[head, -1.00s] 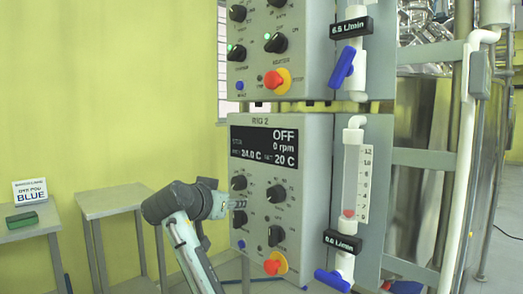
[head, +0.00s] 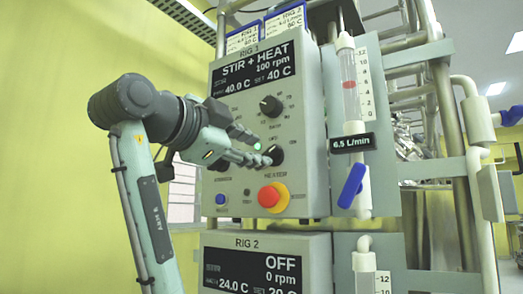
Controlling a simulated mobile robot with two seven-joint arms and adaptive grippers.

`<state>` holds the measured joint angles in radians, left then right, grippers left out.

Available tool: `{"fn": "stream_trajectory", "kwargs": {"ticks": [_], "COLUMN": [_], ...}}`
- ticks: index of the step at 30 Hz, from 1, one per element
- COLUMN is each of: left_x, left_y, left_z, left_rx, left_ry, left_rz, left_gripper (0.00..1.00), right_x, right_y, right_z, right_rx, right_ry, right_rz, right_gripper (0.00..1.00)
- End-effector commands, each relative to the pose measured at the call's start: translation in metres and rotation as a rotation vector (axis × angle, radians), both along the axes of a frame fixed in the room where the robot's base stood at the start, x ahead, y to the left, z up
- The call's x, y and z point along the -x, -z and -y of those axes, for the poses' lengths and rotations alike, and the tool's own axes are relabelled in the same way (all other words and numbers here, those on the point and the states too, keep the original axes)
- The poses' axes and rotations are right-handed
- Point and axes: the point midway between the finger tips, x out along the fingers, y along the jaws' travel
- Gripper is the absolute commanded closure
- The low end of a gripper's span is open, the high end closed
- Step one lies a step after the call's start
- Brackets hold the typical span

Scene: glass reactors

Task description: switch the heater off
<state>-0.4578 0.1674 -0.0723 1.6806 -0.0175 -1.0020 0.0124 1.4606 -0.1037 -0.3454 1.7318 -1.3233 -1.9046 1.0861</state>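The RIG 1 control box (head: 222,112) fills the middle of the head view. Its display (head: 254,73) reads STIR + HEAT, 100 rpm, 40.0 C, SET 40 C. The black heater knob (head: 276,156) is at its lower right, above the HEATER label. A small green lamp (head: 257,145) is lit beside it.
A black upper knob (head: 271,106) sits above the fingers. A red stop button (head: 270,196) on a yellow base is just below. The RIG 2 box (head: 217,241) beneath shows OFF. A flow tube with a blue valve handle (head: 352,186) stands to the right.

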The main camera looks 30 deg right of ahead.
Motion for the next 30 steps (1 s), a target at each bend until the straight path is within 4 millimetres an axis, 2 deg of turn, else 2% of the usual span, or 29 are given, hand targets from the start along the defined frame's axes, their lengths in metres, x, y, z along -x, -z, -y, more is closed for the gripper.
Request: {"fn": "stream_trajectory", "kwargs": {"ticks": [3, 7, 17, 26, 30], "left_x": [0.005, 0.010, 0.011, 0.011, 0.011], "left_y": [0.010, 0.018, 0.022, 0.022, 0.022], "left_z": [-0.004, -0.006, -0.007, -0.007, -0.007], "left_rx": [-0.010, -0.015, -0.018, -0.018, -0.018], "left_ry": [0.010, 0.018, 0.020, 0.020, 0.020], "left_rz": [-0.008, -0.015, -0.016, -0.016, -0.016], "left_gripper": [0.60, 0.60, 0.60, 0.60, 0.60], "right_x": [-0.006, -0.011, -0.014, -0.014, -0.013], "right_y": [-0.001, 0.000, 0.000, 0.000, 0.000], "right_z": [0.017, 0.028, 0.033, 0.032, 0.032], "right_rx": [0.001, 0.000, 0.001, 0.001, 0.000], "right_ry": [0.003, 0.001, -0.001, -0.001, -0.001], "right_rz": [-0.001, 0.000, -0.001, -0.001, -0.001], "right_gripper": [0.65, 0.65, 0.65, 1.00, 1.00]}}
